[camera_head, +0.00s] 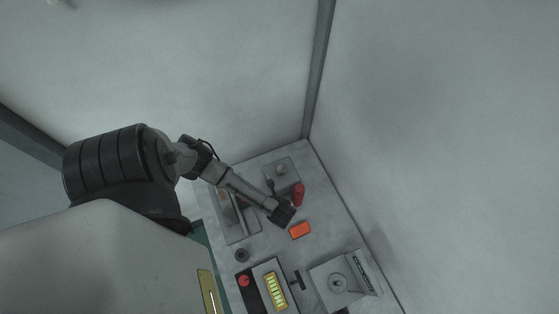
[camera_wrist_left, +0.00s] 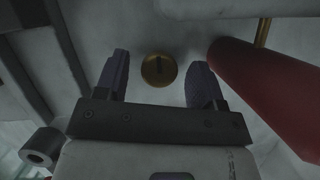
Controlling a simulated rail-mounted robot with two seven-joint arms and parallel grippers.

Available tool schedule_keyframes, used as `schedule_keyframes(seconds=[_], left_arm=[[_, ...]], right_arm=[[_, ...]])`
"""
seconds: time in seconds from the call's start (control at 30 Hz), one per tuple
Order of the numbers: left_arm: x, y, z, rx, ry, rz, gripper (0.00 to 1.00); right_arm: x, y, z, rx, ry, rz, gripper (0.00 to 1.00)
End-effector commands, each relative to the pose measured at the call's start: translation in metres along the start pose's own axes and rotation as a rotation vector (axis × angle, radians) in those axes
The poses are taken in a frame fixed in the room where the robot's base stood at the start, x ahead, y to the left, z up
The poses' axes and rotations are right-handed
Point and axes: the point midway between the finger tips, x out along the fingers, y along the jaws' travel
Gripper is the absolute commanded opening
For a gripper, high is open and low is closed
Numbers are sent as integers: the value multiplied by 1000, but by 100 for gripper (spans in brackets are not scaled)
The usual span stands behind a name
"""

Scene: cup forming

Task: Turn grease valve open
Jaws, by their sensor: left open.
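No part is labelled as the grease valve. In the left wrist view a round brass fitting (camera_wrist_left: 159,70) with a dark slot shows beyond and between my left fingertips. A thick red cylinder (camera_wrist_left: 275,90) lies just right of the fingers; a red part (camera_head: 298,195) also shows beside my gripper in the head view. My left gripper (camera_wrist_left: 160,78) is open with nothing between its fingers; whether the tips touch the fitting I cannot tell. In the head view the left gripper (camera_head: 282,214) is dark and low over the panel, hiding what is under it. My right gripper is out of view.
The grey panel (camera_head: 262,232) carries an orange-red block (camera_head: 300,230), a yellow-lit gauge (camera_head: 274,290), a red knob (camera_head: 244,281), a black knob (camera_head: 242,255) and a grey box (camera_head: 283,173) at the back. Pale walls close in behind and at right.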

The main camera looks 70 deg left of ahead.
Motion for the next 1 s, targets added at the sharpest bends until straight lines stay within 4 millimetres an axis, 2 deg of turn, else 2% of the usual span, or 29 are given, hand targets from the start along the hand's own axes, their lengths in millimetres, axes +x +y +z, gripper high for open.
schedule_keyframes(seconds=[0.3, 0.5, 0.73, 1.0], left_arm=[[-62, 0, 0, 1, 3, -3, 63], [-97, 0, 0, -1, 3, -2, 63], [-120, 0, 0, 0, 1, 0, 63], [-127, 0, 0, -1, 0, 0, 63]], right_arm=[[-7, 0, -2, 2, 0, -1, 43], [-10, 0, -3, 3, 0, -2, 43], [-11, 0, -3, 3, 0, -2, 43], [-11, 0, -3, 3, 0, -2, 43]])
